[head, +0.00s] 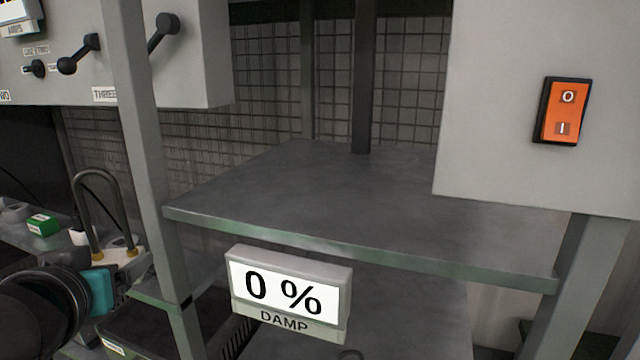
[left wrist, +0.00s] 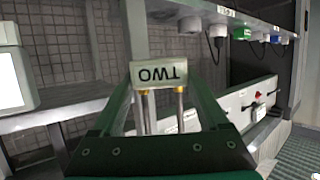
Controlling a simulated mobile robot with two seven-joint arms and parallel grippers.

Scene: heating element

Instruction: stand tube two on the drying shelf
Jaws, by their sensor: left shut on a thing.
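Tube two, a grey U-shaped tube (head: 97,205) with a pale base and brass-coloured ends, stands upright at the left in the head view. My left gripper (head: 122,262) is shut on it near its base, partly hidden behind the grey post. In the left wrist view its upside-down "TWO" label (left wrist: 165,86) and two pins show between my gripper's fingers (left wrist: 160,108). The drying shelf (head: 350,205), a bare dark grey board, lies to the right of the tube, beyond the post. My right gripper is not in view.
A grey post (head: 150,150) stands between the tube and the shelf. A display (head: 288,290) reading "0 % DAMP" hangs at the shelf's front edge. A grey box with an orange switch (head: 563,111) overhangs the right side. A control box (head: 200,60) hangs upper left.

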